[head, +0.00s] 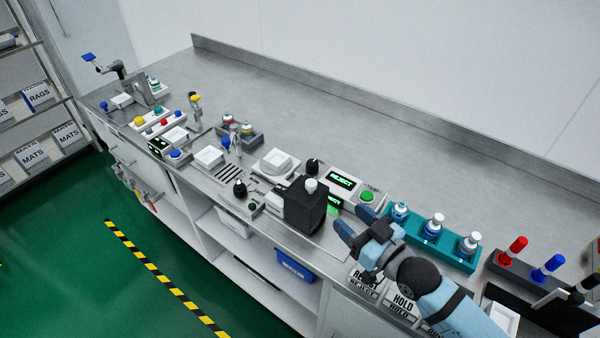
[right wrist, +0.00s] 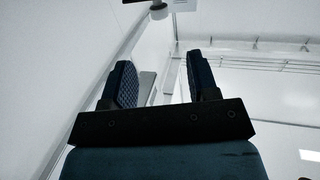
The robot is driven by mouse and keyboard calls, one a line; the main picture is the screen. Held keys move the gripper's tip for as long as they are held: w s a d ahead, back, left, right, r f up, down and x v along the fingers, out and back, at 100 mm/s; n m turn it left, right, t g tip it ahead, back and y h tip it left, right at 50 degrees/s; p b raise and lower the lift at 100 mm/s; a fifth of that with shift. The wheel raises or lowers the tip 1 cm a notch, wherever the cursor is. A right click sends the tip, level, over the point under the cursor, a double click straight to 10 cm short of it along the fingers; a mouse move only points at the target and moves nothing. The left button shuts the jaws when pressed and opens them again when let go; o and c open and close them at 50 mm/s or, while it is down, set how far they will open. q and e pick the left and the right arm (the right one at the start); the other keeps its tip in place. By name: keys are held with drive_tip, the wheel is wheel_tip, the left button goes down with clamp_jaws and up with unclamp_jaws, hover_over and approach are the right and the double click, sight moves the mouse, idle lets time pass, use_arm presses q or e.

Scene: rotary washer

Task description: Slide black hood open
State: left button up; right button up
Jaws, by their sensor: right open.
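The black hood (head: 304,207) is a dark box-shaped cover with a pale knob (head: 310,185) on top. It stands near the front edge of the bench, about mid-bench in the head view. Lit green displays show behind it and at its right side. My right gripper (head: 356,223) is to the right of the hood, apart from it, with its blue fingers spread and nothing between them. In the right wrist view the fingers (right wrist: 160,85) are also apart and empty, against pale walls. What the hood covers is hidden. My left gripper is not in view.
A teal rack (head: 428,246) of several bottles stands behind and right of my right gripper. REJECT and HOLD trays (head: 403,302) lie near my right arm. A scale-like white device (head: 276,163) sits left of the hood. The back strip of the steel bench (head: 340,130) is clear.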

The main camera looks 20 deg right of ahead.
sight(315, 186)
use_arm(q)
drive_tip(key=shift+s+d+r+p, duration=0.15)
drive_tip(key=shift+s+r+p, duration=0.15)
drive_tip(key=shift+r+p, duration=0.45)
use_arm(e)
drive_tip(key=x, duration=1.3)
drive_tip(key=shift+w, duration=0.15)
clamp_jaws()
drive_tip(key=shift+d, duration=0.1)
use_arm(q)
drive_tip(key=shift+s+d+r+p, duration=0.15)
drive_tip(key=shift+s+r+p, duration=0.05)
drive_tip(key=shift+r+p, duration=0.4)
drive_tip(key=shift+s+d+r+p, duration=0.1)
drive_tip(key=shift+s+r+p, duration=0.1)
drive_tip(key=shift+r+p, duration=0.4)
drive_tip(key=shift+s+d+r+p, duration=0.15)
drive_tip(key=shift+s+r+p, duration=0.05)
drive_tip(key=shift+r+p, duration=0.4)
use_arm(e)
drive_tip(key=w+d+v, duration=0.1)
drive_tip(key=d+v, duration=0.1)
drive_tip(key=v, duration=0.7)
drive_tip(key=shift+s+d, duration=0.25)
drive_tip(key=shift+s, duration=0.15)
